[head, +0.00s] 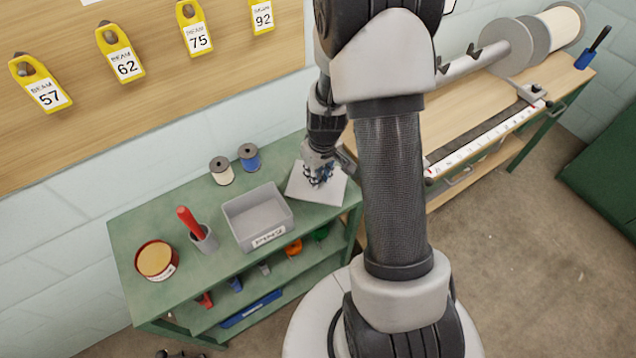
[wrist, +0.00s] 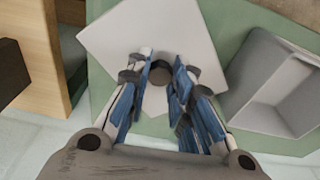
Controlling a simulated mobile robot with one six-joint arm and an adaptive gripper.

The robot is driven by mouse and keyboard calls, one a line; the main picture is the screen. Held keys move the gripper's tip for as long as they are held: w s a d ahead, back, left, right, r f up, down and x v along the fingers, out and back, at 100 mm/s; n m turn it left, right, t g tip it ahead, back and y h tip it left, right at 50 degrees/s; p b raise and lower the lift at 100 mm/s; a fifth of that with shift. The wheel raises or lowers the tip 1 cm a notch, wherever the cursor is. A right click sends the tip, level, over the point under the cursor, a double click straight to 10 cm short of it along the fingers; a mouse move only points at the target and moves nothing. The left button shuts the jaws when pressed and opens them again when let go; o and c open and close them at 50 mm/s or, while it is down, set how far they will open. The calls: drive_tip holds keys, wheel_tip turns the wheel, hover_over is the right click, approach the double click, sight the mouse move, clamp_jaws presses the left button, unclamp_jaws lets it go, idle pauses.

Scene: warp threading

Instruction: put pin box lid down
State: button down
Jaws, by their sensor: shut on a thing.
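The pin box lid is a light grey square plate (head: 330,188) with a dark round knob. It is at the right end of the green bench top, right of the pin box (head: 258,217), which is open and labelled PINS. My gripper (head: 318,172) is over the lid. In the wrist view the lid (wrist: 118,35) fills the upper middle, and my gripper (wrist: 160,88) has its blue-padded fingers on either side of the knob (wrist: 160,75), shut on it. The box (wrist: 270,85) shows at the right there. I cannot tell whether the lid touches the bench top.
The green bench (head: 140,300) also holds two spools (head: 221,170), a grey cup (head: 203,238) with a red-handled tool, and a round tin (head: 156,260). Coloured parts lie on the shelf below. A wooden table (head: 480,110) stands to the right.

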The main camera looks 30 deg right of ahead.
drive_tip(key=shift+f+b, duration=0.55)
drive_tip(key=shift+f, duration=1.25)
drive_tip(key=shift+f, duration=0.2)
drive_tip(key=c, duration=1.4)
unclamp_jaws()
